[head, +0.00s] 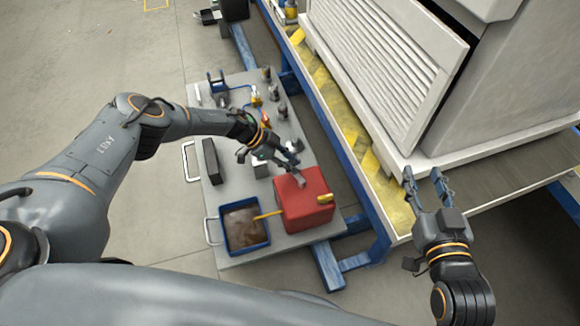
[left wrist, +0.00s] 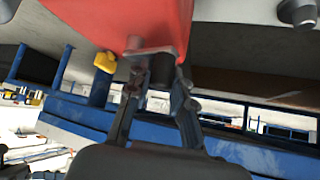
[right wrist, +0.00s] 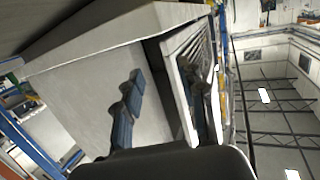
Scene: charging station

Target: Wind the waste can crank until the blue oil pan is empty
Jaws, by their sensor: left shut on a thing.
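The red waste can (head: 306,203) stands on the grey cart, with a grey crank (head: 299,179) on its top. My left gripper (head: 287,162) reaches to the crank. In the left wrist view its fingers are shut on the dark crank knob (left wrist: 163,69), beside the red can (left wrist: 125,22). The blue oil pan (head: 267,239) sits left of the can and holds brown oil (head: 240,228). A yellow tube (head: 268,214) runs from the pan to the can. My right gripper (head: 424,183) is open and empty, right of the cart by the machine; its fingers also show in the right wrist view.
The cart (head: 215,196) also carries a dark box (head: 212,160) and several small fittings. A blue-framed platform (head: 378,215) with yellow markings bears a large light-grey cabinet (head: 380,60) to the right. Open floor (head: 80,80) lies to the left.

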